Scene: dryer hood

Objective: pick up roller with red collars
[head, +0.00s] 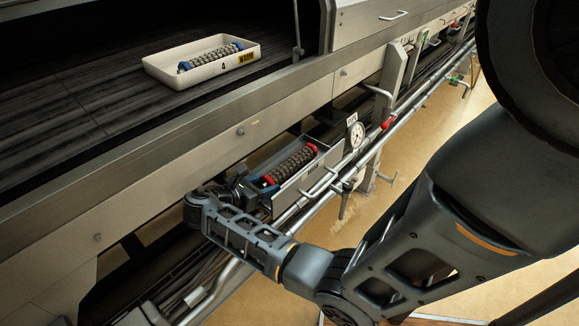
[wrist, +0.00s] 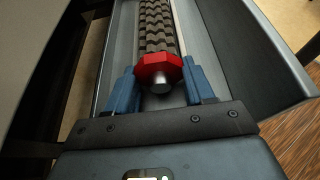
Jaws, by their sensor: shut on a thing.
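The roller with red collars (head: 291,165) lies in a narrow grey metal trough (head: 297,184) below the machine's front edge. It has a dark ridged body and a red collar at each end. My gripper (head: 268,184) is at its near end in the head view. In the wrist view the roller (wrist: 157,28) runs away from me, its near red collar (wrist: 158,69) and metal shaft end between the two blue fingers of my gripper (wrist: 160,86). The gripper is shut on this collar end. The roller's far end is out of the wrist view.
A white tray (head: 176,81) marked 4 holds a roller with blue collars (head: 210,57) on the dark slatted bed (head: 60,75). A gauge (head: 356,135), pipes and red-tipped handles (head: 388,123) stand right of the trough. The trough walls flank the roller closely.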

